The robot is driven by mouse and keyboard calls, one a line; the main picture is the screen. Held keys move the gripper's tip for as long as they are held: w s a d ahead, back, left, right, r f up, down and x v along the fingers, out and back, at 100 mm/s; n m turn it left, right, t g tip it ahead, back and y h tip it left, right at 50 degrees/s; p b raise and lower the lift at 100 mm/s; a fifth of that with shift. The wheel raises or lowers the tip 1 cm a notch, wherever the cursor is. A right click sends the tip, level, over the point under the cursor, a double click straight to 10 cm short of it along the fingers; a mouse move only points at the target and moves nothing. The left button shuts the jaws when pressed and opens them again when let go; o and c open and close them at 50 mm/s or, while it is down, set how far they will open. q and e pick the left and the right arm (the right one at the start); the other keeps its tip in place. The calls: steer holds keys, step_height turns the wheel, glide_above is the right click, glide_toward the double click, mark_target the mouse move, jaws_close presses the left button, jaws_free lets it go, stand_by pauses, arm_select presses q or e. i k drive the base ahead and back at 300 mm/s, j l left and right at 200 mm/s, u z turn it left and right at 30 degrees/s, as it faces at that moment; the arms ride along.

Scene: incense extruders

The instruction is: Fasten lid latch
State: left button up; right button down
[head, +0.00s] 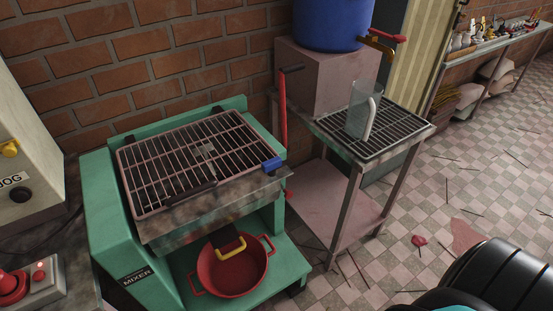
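The mixer (128,205) is a green machine against the brick wall. Its lid (215,150), a wire grille in a pinkish frame, lies down over the top opening. A small blue block, apparently the latch (272,164), sits at the lid's front right corner. I cannot tell from this view whether it is engaged. A dark bar (190,193) lies along the front part of the grille. Neither of my grippers shows; only a black rounded part of my own body shows at the bottom right.
A red two-handled pot (230,269) sits on the mixer's lower shelf, under a yellow-handled outlet (232,250). A red lever (283,115) rises at the mixer's right. Beside it, a metal stand (403,148) holds a clear jug (358,110) and a blue barrel (330,22). Sticks litter the checkered floor.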

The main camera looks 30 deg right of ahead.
mark_target(271, 167)
steer(key=z, duration=1.6)
steer(key=i+l, duration=0.15)
steer(key=l, duration=0.25)
steer(key=i+l, duration=0.1)
steer(key=l, duration=0.3)
